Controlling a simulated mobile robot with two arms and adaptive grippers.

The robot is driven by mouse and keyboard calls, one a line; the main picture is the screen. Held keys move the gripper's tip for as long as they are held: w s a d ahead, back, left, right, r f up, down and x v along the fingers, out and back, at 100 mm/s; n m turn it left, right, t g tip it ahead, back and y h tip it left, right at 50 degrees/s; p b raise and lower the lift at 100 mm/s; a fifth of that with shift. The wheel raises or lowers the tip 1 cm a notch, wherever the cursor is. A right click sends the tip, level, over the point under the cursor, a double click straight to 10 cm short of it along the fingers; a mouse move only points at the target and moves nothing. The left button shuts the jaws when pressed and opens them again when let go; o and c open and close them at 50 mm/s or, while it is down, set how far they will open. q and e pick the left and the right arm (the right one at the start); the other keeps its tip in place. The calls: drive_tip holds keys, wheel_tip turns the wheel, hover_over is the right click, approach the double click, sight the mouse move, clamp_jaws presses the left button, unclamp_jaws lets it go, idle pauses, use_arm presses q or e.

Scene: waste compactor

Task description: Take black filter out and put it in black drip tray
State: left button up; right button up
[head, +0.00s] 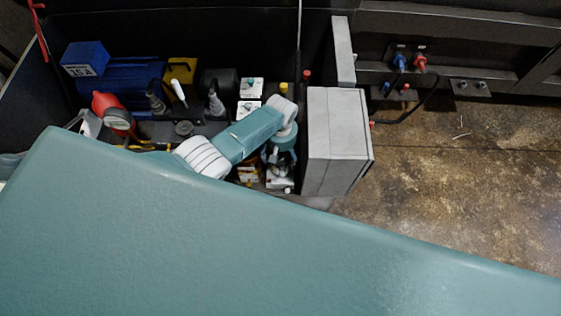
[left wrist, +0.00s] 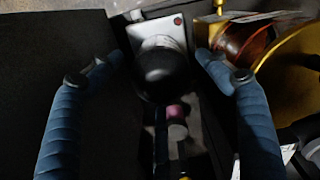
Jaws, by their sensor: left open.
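My left arm reaches over the machine bay in the head view, and its gripper (head: 280,166) points down near the bay's right end. In the left wrist view the left gripper (left wrist: 156,62) is open, with its two blue fingers well apart. A black rounded part (left wrist: 160,76), which looks like the black filter, sits between and beyond the fingers, below a silver plate with a red dot. Whether the fingers touch it is hard to tell; nothing looks gripped. In the head view the arm hides this part. I cannot make out the black drip tray. My right gripper is not in view.
A grey box (head: 335,140) stands just right of the gripper. A blue block (head: 86,58), a red round part (head: 113,112) and a yellow part (head: 180,72) crowd the bay's left. Brass-coloured parts (left wrist: 292,70) lie close to the right finger. Open floor (head: 450,180) lies right.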

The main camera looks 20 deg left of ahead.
use_arm(q)
drive_tip(key=m, duration=0.7)
drive_tip(key=shift+m, duration=0.4)
drive_tip(key=m, duration=0.3)
drive_tip(key=shift+m, duration=0.3)
drive_tip(key=m, duration=0.4)
drive_tip(key=shift+b, duration=0.35)
drive_tip(key=c, duration=1.3)
drive_tip(key=n+p, duration=0.1)
drive_tip(key=n, duration=0.2)
drive_tip(key=shift+r, duration=0.15)
drive_tip(key=shift+n, duration=1)
